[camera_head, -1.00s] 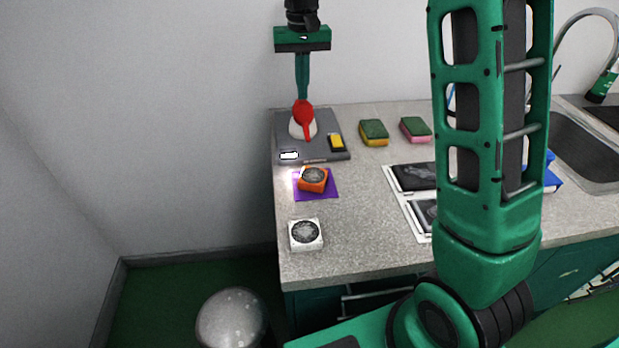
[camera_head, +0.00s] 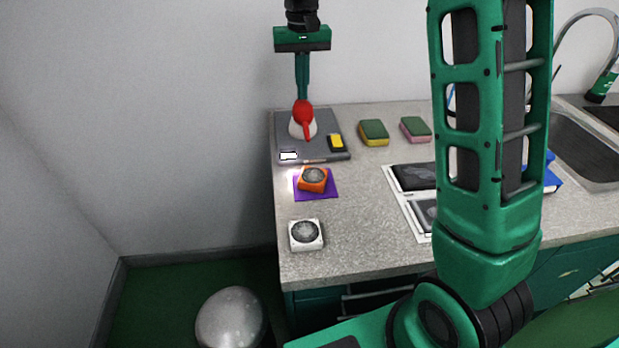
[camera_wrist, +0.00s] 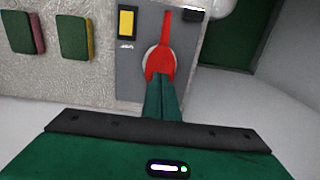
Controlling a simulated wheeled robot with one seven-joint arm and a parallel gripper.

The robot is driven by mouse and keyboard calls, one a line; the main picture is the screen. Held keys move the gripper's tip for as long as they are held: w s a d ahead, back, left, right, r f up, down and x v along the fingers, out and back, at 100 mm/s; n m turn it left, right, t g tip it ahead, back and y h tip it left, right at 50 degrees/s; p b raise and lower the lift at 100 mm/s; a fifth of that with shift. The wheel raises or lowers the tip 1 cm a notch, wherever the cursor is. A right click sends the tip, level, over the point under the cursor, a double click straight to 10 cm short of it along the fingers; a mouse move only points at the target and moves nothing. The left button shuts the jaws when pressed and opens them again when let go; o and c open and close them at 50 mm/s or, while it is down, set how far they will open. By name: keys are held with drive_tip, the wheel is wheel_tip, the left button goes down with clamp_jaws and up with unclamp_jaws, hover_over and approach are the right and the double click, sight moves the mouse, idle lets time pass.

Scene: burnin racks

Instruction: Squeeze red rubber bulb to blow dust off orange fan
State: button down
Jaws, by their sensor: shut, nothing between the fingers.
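The red rubber bulb (camera_head: 303,115) with a thin red nozzle sits in a white round holder (camera_head: 294,129) on a dark grey board. The nozzle points toward the front. The orange fan (camera_head: 313,188) lies on a purple square (camera_head: 329,188) in front of the board, its round face grey. My gripper (camera_head: 302,98) points down with its fingers shut and empty, the tips at the back top of the bulb. In the wrist view the fingertips (camera_wrist: 160,78) overlap the bulb (camera_wrist: 160,64); I cannot tell whether they touch it.
The grey board (camera_head: 284,146) also carries a yellow-and-black block (camera_head: 336,142). A white fan (camera_head: 305,235) stands near the counter's front left. Two sponges (camera_head: 373,131) lie right of the board, and a white tray (camera_head: 410,214) with dark panels lies farther right. My arm hides part of the counter.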

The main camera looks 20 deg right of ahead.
sight(302, 102)
drive_tip(key=shift+f, duration=0.1)
idle(1.5)
idle(0.5)
idle(1.5)
idle(0.5)
drive_tip(key=shift+f, duration=1.5)
drive_tip(key=shift+r, duration=1.55)
